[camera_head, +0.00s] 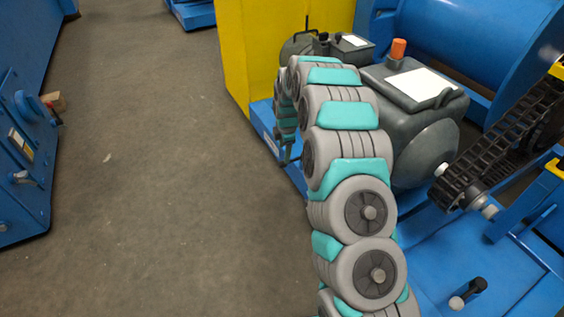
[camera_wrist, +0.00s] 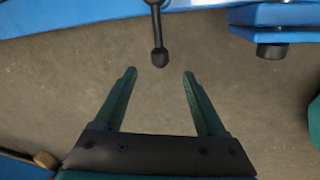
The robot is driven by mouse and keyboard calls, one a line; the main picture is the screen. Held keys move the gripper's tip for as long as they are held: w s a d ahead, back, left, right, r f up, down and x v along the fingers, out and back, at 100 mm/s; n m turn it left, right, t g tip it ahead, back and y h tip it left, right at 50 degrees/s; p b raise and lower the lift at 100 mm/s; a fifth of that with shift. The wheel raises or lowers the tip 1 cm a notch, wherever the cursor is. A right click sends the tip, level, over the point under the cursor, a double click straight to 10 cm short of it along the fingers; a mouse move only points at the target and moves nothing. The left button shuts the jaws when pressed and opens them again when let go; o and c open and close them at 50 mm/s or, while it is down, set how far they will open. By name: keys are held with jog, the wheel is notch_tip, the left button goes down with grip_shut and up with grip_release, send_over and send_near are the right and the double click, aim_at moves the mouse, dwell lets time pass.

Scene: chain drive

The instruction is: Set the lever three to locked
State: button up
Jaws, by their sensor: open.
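A black lever (camera_wrist: 159,32) with a rounded knob at its end shows at the top middle of the wrist view, extending from a blue edge. No label is readable, so I cannot tell whether it is lever three or which position it is in. My gripper (camera_wrist: 159,74) is open and empty, with its two green fingers spread either side of the knob's line. The knob appears just beyond the fingertips, centred between them; I cannot tell the depth gap. In the head view my arm curves over and away, and the lever cannot be made out there.
A blue ledge (camera_wrist: 265,16) with a dark round part below it is at the wrist view's upper right. In the head view, a grey motor (camera_head: 425,150), a chain (camera_head: 505,135) and a yellow panel (camera_head: 240,50) stand near my arm. The floor (camera_head: 150,170) at left is clear.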

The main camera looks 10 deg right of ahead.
aim_at(294, 161)
jog(key=shift+w+f, duration=0.25)
jog(key=shift+f, duration=1)
jog(key=shift+w+f, duration=0.2)
jog(key=shift+f, duration=1.1)
jog(key=shift+w+f, duration=0.25)
jog(key=shift+f, duration=1)
grip_shut()
